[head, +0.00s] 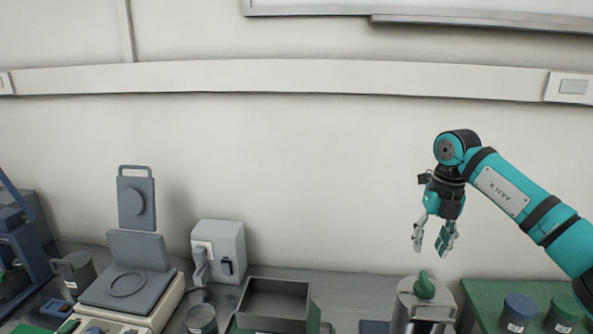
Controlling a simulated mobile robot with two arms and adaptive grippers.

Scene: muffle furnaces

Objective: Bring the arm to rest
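My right arm comes in from the right. Its gripper (433,238) hangs down with its two fingers apart and nothing between them. It is in the air against the wall, above a grey cylindrical vessel (409,301) with a green knob (424,285) on top. A clear gap shows between the fingertips and the knob. My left gripper is not in view.
An open dark bin (276,284), a grey box device (219,250) and an instrument with a raised plate (137,250) stand left.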

